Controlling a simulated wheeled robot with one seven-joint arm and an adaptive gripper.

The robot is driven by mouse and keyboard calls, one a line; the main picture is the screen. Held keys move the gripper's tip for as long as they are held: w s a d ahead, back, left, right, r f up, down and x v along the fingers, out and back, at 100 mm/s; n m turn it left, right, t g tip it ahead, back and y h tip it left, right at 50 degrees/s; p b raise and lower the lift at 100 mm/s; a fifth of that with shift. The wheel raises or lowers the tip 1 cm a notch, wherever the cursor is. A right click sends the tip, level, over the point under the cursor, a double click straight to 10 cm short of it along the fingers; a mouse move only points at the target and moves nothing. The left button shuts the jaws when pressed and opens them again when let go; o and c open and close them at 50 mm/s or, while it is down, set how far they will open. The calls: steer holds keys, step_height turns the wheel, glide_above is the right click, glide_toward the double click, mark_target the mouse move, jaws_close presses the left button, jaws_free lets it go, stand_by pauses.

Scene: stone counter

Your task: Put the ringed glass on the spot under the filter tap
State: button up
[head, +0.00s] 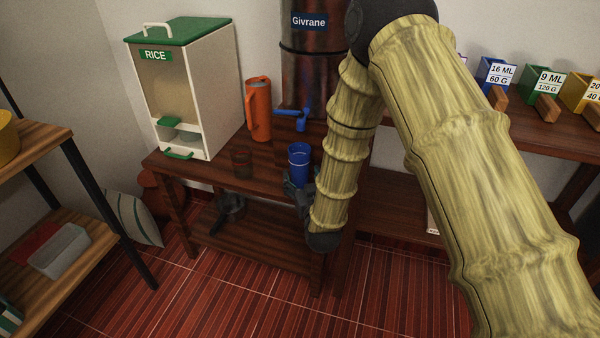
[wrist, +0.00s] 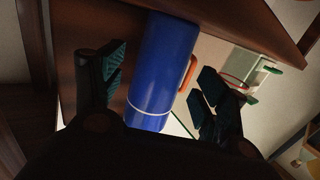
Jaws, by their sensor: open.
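The ringed glass is a blue glass (head: 299,163) with a white band near one end; it stands near the front edge of the brown counter. In the wrist view the blue glass (wrist: 160,65) lies between the two finger pads of my gripper (wrist: 163,88), with gaps visible on both sides. My gripper (head: 296,188) is open, low at the counter's front edge. The filter (head: 310,78) is a dark cylinder labelled Givrane. Its blue tap (head: 294,114) points out behind the glass. I cannot make out a marked spot under the tap.
A dark see-through glass (head: 241,163) stands left of the blue glass. An orange pitcher (head: 259,108) and a rice dispenser (head: 190,85) stand behind. Labelled boxes (head: 497,76) line the right counter. Bare counter lies between the two glasses.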

steer(key=v, duration=0.8)
steer(key=shift+s, duration=0.35)
steer(key=shift+d, duration=0.1)
steer(key=s+d+f+g+h, duration=0.1)
steer(key=s+d+f+g, duration=0.3)
steer(key=f, duration=0.3)
steer(key=s+d+f+m+g, duration=0.1)
steer(key=s+d+f, duration=0.2)
steer(key=s+f, duration=0.3)
steer(key=s+d+f+g+h, duration=0.1)
steer(key=s+d+f+g, duration=0.25)
steer(key=f, duration=0.35)
steer(key=s+d+f+g, duration=0.2)
steer(key=s+d+f, duration=0.1)
steer(key=s, duration=0.5)
steer(key=s+d+f+m+g+h, duration=0.1)
steer(key=s+d+f+g, duration=0.2)
steer(key=s, duration=0.6)
steer(key=s+d+f+g, duration=0.3)
steer(key=s, duration=0.6)
steer(key=shift+s+d+m, duration=0.2)
steer(key=shift+m, duration=0.2)
